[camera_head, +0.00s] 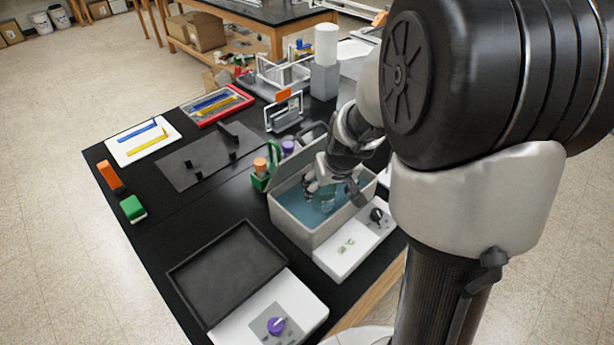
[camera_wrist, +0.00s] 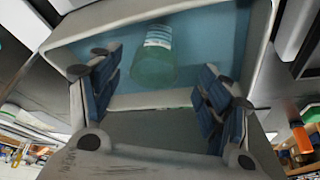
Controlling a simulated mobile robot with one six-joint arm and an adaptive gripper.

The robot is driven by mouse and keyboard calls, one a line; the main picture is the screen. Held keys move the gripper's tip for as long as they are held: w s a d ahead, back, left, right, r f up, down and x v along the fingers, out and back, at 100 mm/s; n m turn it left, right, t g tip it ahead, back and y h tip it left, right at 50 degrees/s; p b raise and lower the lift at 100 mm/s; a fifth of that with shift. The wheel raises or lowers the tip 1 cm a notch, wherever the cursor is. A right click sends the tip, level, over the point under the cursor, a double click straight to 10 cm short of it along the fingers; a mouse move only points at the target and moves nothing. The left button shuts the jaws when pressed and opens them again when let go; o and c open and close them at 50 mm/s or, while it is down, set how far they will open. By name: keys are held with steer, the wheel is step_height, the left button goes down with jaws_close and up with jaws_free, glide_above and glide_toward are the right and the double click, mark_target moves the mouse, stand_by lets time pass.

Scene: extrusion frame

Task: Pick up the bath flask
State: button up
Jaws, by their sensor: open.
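The bath flask (camera_wrist: 154,62) is a translucent greenish vessel with pale markings. In the wrist view it stands in the blue water of the bath, between and beyond my fingers. In the head view the flask (camera_head: 328,199) shows as a faint shape in the water bath (camera_head: 291,223), partly hidden by my gripper. My gripper (camera_head: 330,190) is over the bath. In the wrist view my gripper (camera_wrist: 157,92) has its fingers spread wide on both sides, with nothing between the pads. I cannot tell how far the flask is from the fingertips.
A white control panel (camera_head: 350,246) with a black knob is at the bath's front. A green rack (camera_head: 263,178) with bottles stands to its left. A black-topped plate (camera_head: 226,268) with a purple knob is at the front left.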

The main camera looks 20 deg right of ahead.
mark_target(324, 195)
steer(key=b+x, duration=0.1)
steer(key=x, duration=0.3)
steer(key=b+x, duration=0.2)
steer(key=x, duration=0.2)
steer(key=shift+w+d+f, duration=0.15)
steer(key=shift+d, duration=0.1)
steer(key=shift+c, duration=0.3)
steer(key=c, duration=1.1)
